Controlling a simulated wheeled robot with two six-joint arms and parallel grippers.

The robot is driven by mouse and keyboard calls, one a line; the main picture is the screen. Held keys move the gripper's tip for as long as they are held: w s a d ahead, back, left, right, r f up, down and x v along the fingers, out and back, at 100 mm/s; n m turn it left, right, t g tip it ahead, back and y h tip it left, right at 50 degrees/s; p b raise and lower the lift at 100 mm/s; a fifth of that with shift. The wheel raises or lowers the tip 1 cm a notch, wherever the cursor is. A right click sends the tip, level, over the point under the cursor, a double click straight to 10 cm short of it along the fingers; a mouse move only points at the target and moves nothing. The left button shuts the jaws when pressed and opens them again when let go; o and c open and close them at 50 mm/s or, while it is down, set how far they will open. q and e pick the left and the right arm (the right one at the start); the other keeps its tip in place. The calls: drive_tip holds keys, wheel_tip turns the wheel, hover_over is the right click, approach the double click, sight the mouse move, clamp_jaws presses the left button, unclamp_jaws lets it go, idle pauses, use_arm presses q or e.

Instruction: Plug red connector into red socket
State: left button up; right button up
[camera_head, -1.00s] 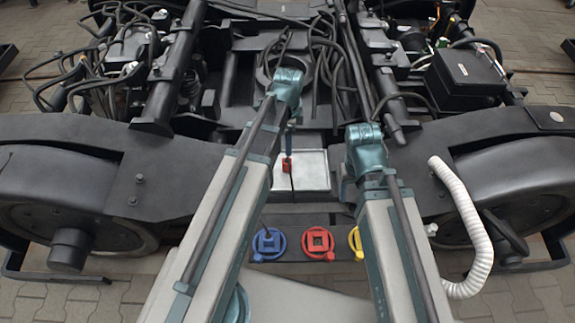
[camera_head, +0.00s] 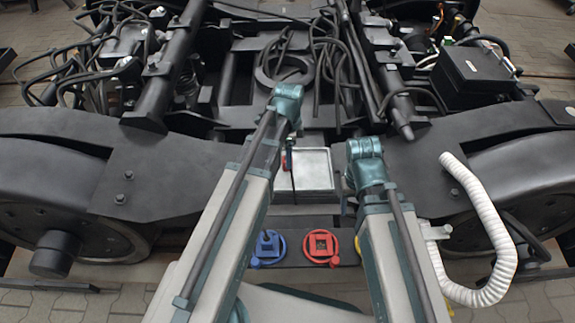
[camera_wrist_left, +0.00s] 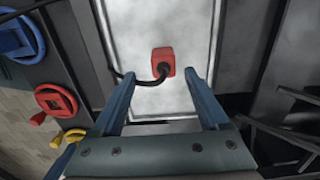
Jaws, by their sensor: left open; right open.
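The red connector (camera_wrist_left: 163,62) lies on a pale metal tray (camera_wrist_left: 145,20), with a black cable curving away to the left. My left gripper (camera_wrist_left: 159,76) is open, its two blue-grey fingertips on either side just short of the connector. Whether they touch it I cannot tell. In the head view the connector is a small red spot (camera_head: 289,160) beside my left arm. The red socket (camera_head: 321,246) is a round ring with a square centre, in front of the tray; it also shows in the left wrist view (camera_wrist_left: 55,102). My right gripper (camera_head: 346,196) is partly hidden by its arm, low beside the tray.
A blue socket (camera_head: 267,247) stands left of the red one. A yellow socket (camera_wrist_left: 72,135) is on the other side, mostly hidden by my right arm in the head view. A white corrugated hose (camera_head: 490,220) hangs at the right. Dark bogie frames and cables surround the tray.

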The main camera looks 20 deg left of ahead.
use_arm(q)
drive_tip(key=f+b, duration=0.5)
drive_tip(key=shift+w+a+f, duration=0.15)
drive_tip(key=shift+w+a, duration=0.05)
drive_tip(key=shift+a, duration=0.05)
use_arm(e)
wheel_tip(320, 180, down, 5)
drive_tip(key=shift+d+f, duration=0.1)
drive_tip(key=shift+f, duration=0.1)
drive_tip(key=shift+r, duration=0.15)
use_arm(q)
clamp_jaws()
drive_tip(key=shift+r, duration=0.2)
use_arm(e)
drive_tip(key=shift+r, duration=0.1)
